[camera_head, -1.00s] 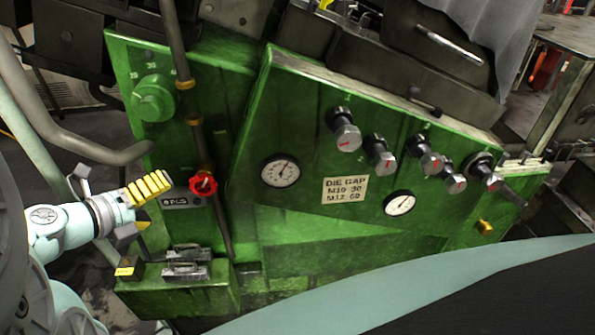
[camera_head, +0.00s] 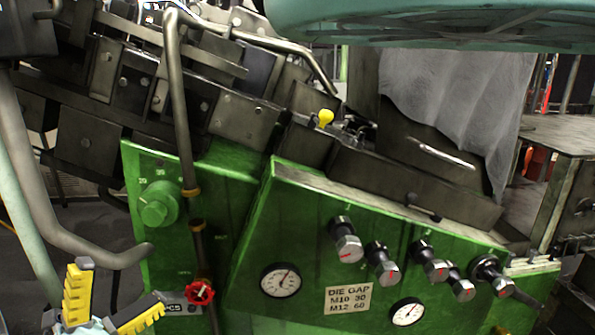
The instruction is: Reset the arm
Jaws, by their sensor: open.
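My gripper (camera_head: 116,286) is at the lower left edge of the head view, with two yellow ribbed fingers spread apart and pointing up. It is open, and nothing shows between its fingers. It appears in front of the lower left of the green machine panel (camera_head: 225,212), left of the red valve wheel (camera_head: 200,291). I cannot tell how far it is from the panel. My wrist is mostly cut off by the bottom edge, and a pale teal part of my own body crosses the top right.
The panel carries a green knob (camera_head: 158,205), several black-and-silver knobs, a gauge (camera_head: 281,280), another gauge (camera_head: 407,312) and a DIE GAP label (camera_head: 348,299). A bent metal pipe (camera_head: 60,235) stands just above my gripper.

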